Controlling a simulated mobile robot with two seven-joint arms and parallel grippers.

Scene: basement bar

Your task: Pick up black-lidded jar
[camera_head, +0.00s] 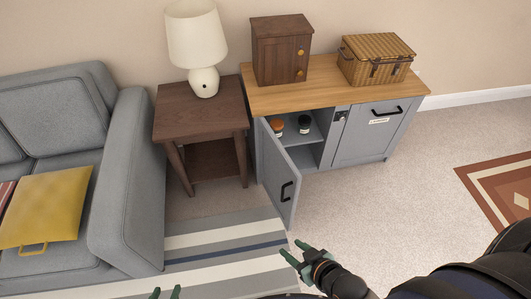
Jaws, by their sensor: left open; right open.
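The black-lidded jar (304,125) stands upright on the inner shelf of the grey cabinet (357,142), behind its open left door (279,180). An orange-lidded jar (277,127) stands to its left on the same shelf. My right gripper (292,250) is open and empty, in front of and below the open door in the picture, well apart from the jar. My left gripper (166,293) is open at the bottom edge, over the striped rug; only its green fingertips show.
A small wooden cabinet (281,52) and a wicker basket (376,60) stand on the wooden top. A side table (200,112) with a lamp (197,38) is at the left, beside a grey sofa (127,190). Carpet right of the door is clear.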

